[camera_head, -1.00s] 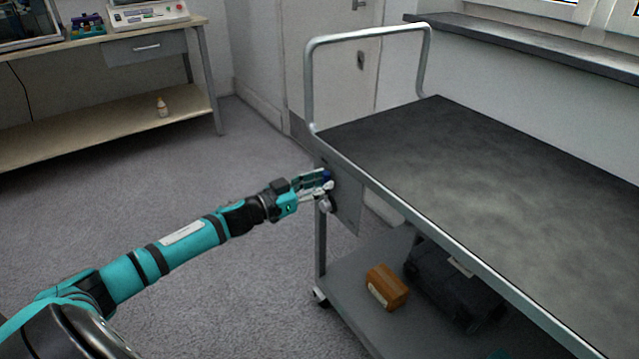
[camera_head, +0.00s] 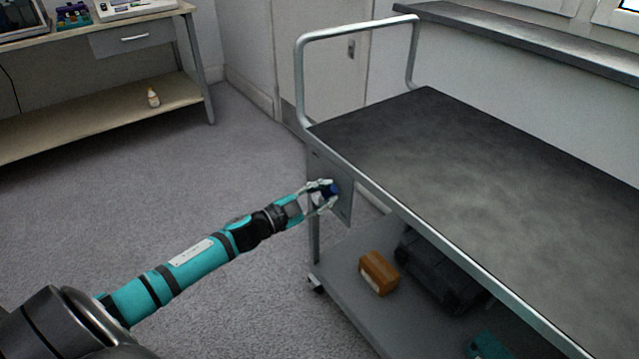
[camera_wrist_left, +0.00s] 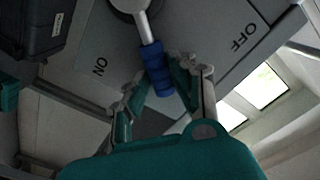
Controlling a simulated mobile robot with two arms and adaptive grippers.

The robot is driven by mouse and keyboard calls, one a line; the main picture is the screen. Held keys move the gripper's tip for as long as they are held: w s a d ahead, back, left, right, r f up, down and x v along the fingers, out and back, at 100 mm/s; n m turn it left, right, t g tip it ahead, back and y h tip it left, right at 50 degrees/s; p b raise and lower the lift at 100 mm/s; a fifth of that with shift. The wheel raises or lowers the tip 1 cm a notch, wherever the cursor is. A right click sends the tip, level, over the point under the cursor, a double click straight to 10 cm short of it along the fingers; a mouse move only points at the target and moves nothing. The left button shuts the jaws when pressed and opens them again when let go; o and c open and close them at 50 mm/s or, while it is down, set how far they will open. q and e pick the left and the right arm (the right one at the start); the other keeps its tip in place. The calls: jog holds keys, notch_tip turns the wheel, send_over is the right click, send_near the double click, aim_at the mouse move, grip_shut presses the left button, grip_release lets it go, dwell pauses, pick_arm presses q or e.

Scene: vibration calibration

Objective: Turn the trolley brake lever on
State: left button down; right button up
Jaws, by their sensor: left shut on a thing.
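The trolley (camera_head: 420,222) stands at the right in the head view, with a grey brake plate (camera_head: 345,205) on its near left end. The brake lever has a silver shaft and a blue grip (camera_wrist_left: 157,68). In the left wrist view, the grip lies between the printed "ON" (camera_wrist_left: 100,66) and "OFF" (camera_wrist_left: 243,38) labels. My left gripper (camera_head: 326,192) is shut on the blue grip, one finger on either side; it also shows in the left wrist view (camera_wrist_left: 158,88). In the head view, the fingers hide part of the lever. My right gripper is not in view.
The trolley's lower shelf (camera_head: 345,265) holds an orange-brown box (camera_head: 379,273), a dark case (camera_head: 440,272) and a teal item (camera_head: 488,346). A workbench (camera_head: 160,98) stands at the far left. The floor (camera_head: 190,190) between is clear.

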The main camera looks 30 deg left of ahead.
pick_arm(q)
jog(key=shift+s+d+f+m, duration=0.2)
jog(key=shift+d+f+m, duration=0.35)
jog(key=shift+m, duration=0.5)
jog(key=shift+s+d+f+m, duration=0.2)
jog(key=shift+d+f+m, duration=0.3)
jog(key=shift+m, duration=0.55)
jog(key=shift+a+f, duration=0.1)
jog(key=shift+f, duration=0.1)
jog(key=c, duration=1.1)
grip_release()
jog(key=shift+s+a, duration=0.1)
send_near(340, 201)
jog(key=v, duration=0.5)
jog(key=shift+s, duration=0.25)
